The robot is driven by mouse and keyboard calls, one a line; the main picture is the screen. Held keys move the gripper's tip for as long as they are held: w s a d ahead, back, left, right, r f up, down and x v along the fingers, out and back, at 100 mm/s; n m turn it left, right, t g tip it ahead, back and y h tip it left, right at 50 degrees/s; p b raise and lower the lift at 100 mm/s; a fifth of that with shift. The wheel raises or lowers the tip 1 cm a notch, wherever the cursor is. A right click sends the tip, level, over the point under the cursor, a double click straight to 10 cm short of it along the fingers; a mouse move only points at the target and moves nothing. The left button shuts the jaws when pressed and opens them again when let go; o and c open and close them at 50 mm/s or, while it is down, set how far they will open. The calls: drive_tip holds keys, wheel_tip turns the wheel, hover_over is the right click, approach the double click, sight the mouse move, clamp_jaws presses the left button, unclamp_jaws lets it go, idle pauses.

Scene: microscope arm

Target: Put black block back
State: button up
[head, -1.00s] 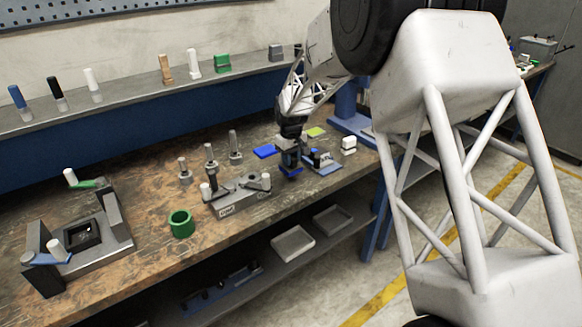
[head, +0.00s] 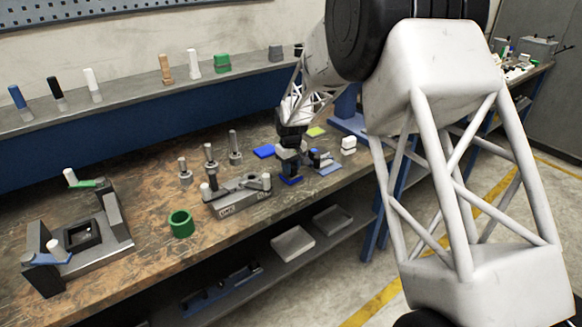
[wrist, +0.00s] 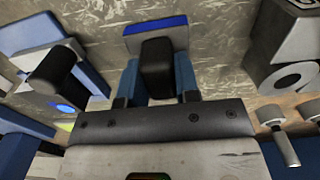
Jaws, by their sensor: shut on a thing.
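A black block (wrist: 157,68) with a rounded top stands between the two blue fingers of my gripper (wrist: 157,85) in the wrist view. My gripper is shut on it. Under the black block is a grey base (wrist: 150,36) with a blue strip (wrist: 156,24) along its far edge. In the head view my gripper (head: 289,158) is low over the bench at its right part, above a blue pad (head: 291,181). The fingers and wrist hide most of the block there, and I cannot tell whether its base touches the pad.
A second black-topped piece (wrist: 53,68) stands close left in the wrist view. The shelf (head: 130,98) holds several blocks.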

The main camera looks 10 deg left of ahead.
drive_tip(key=o, duration=0.9)
drive_tip(key=shift+f, duration=0.15)
wheel_tip(320, 180, up, 12)
drive_tip(key=shift+r, duration=0.2)
idle(0.3)
idle(0.6)
